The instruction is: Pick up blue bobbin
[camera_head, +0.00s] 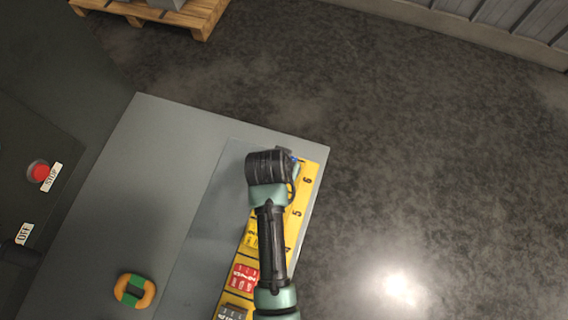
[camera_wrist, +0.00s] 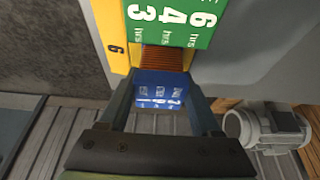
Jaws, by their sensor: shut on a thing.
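The blue bobbin (camera_wrist: 160,88), a blue block with white print, sits between the two fingers of my gripper (camera_wrist: 163,100) in the wrist view. My gripper is shut on it. A copper-coloured winding (camera_wrist: 163,58) shows just beyond the blue face, next to a green printed face (camera_wrist: 172,20). I cannot tell whether the green face belongs to the same piece. In the head view my gripper (camera_head: 292,163) is at the far end of the yellow numbered strip (camera_head: 308,168), near number 6. My wrist hides most of the bobbin there; only a small blue patch shows.
A yellow block (camera_head: 250,235), a red block (camera_head: 243,276) and a dark grey block (camera_head: 232,312) stand along the strip. A red stop button (camera_head: 39,172) is at left. A wooden pallet (camera_head: 190,18) stands behind.

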